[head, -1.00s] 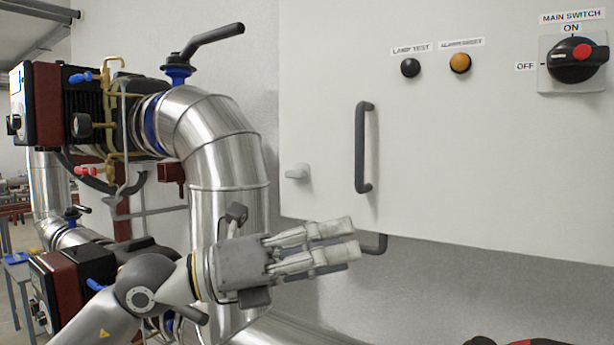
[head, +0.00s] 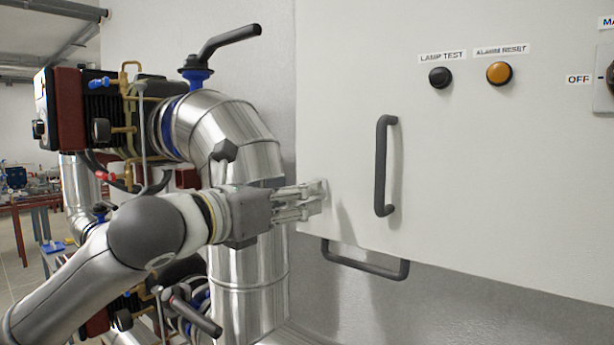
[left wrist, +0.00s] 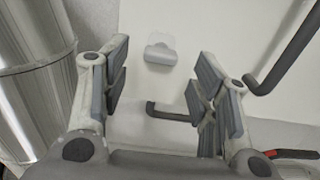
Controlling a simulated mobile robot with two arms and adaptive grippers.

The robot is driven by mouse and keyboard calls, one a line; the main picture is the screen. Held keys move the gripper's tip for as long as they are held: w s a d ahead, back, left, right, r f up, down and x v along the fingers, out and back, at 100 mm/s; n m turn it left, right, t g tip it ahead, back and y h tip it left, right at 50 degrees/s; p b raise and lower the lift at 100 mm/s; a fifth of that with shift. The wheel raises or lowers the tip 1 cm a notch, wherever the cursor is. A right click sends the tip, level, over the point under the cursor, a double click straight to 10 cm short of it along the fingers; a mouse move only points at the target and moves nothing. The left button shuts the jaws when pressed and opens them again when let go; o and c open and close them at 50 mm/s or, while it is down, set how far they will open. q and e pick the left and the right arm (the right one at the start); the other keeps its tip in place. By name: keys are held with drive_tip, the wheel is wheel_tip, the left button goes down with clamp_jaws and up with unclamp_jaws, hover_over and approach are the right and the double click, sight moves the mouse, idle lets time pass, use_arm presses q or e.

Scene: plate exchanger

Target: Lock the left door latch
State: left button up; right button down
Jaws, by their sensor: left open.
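The left door latch (left wrist: 160,54) is a small light-grey knob on the white cabinet door (head: 450,160), near its left edge. In the head view my left gripper covers most or all of it. My left gripper (head: 318,198) points right at the door's left edge, its fingertips close to the latch. In the left wrist view its two fingers stand apart, with the latch showing in the gap between and just beyond them. Nothing is held. I cannot tell whether the fingers touch the latch. My right gripper is not in view.
A dark door handle (head: 381,165) stands right of the latch, and another dark handle (head: 365,262) sits below the cabinet's lower edge. Large silver pipes (head: 225,125) with a black-levered valve (head: 215,45) are left of the cabinet, close behind my arm.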

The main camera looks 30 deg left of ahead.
use_arm(q)
drive_tip(key=w, duration=0.2)
drive_tip(key=w+p, duration=0.1)
drive_tip(key=w, duration=0.1)
drive_tip(key=shift+d, duration=0.2)
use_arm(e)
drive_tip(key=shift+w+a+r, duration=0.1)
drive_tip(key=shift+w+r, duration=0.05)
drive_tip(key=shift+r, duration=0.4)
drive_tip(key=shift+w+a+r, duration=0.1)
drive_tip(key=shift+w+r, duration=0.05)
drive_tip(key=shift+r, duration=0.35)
use_arm(q)
drive_tip(key=shift+s, duration=0.1)
drive_tip(key=c, duration=1)
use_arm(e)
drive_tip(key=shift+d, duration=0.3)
